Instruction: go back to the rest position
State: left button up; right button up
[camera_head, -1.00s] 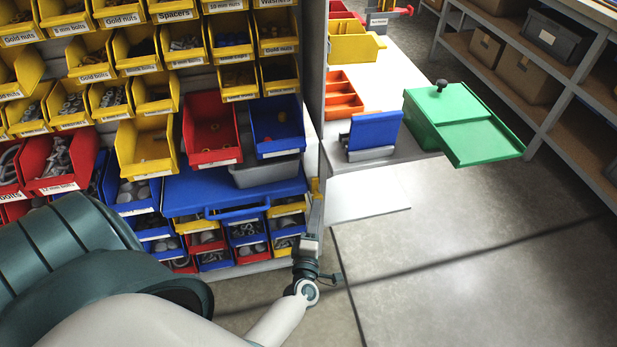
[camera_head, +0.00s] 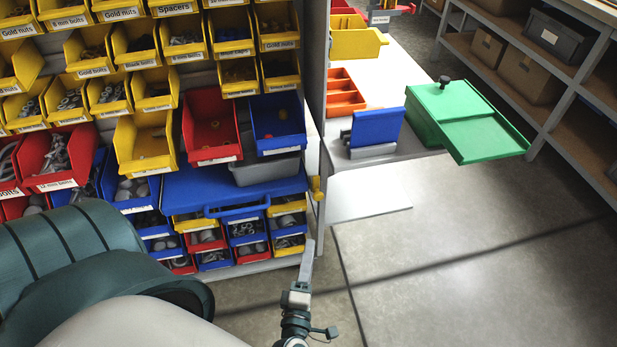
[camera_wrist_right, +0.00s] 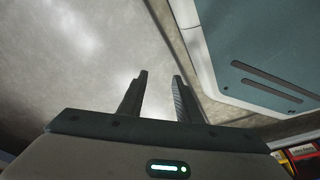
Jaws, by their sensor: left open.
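My left gripper (camera_head: 308,262) shows at the lower middle of the head view, its fingers pointing up and away from me. It is open, with nothing seen between its fingers, over the floor just right of the bin rack's lower corner. My right gripper (camera_wrist_right: 160,77) shows only in the right wrist view. Its two dark fingers stand apart with a bare gap between them, and the grey floor is behind. My right arm is out of the head view.
A rack of yellow, red and blue bins (camera_head: 150,145) fills the left, with a blue tray (camera_head: 190,190) low in it. A white table (camera_head: 385,92) holds a green box (camera_head: 450,115) and a blue item (camera_head: 377,128). Shelves (camera_head: 545,115) stand at right. The floor (camera_head: 480,240) is clear.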

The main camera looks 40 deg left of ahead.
jog(key=shift+w, duration=0.45)
pick_arm(q)
jog(key=d+f+m+g+h+p, duration=0.2)
jog(key=d+f+m+g+h, duration=0.1)
jog(key=d+f+m+h, duration=0.95)
jog(key=s+a+f+m+g+y+p, duration=0.1)
jog(key=s+a+f+m+g, duration=0.1)
jog(key=s+f+m, duration=0.4)
jog(key=s+a+f+m+g+y+p, duration=0.1)
jog(key=s+f+m+g, duration=0.4)
jog(key=f, duration=0.6)
jog(key=s+a+m+y, duration=0.1)
jog(key=s+m, duration=0.1)
jog(key=s, duration=0.1)
jog(key=shift+a+g, duration=0.3)
pick_arm(e)
jog(key=w+a+t, duration=0.1)
jog(key=w+a+r+t, duration=0.1)
jog(key=w+a, duration=0.1)
jog(key=shift+w+a+r+t+y, duration=0.1)
jog(key=shift+a+r+t+y, duration=0.15)
jog(key=shift+r+t+y, duration=0.15)
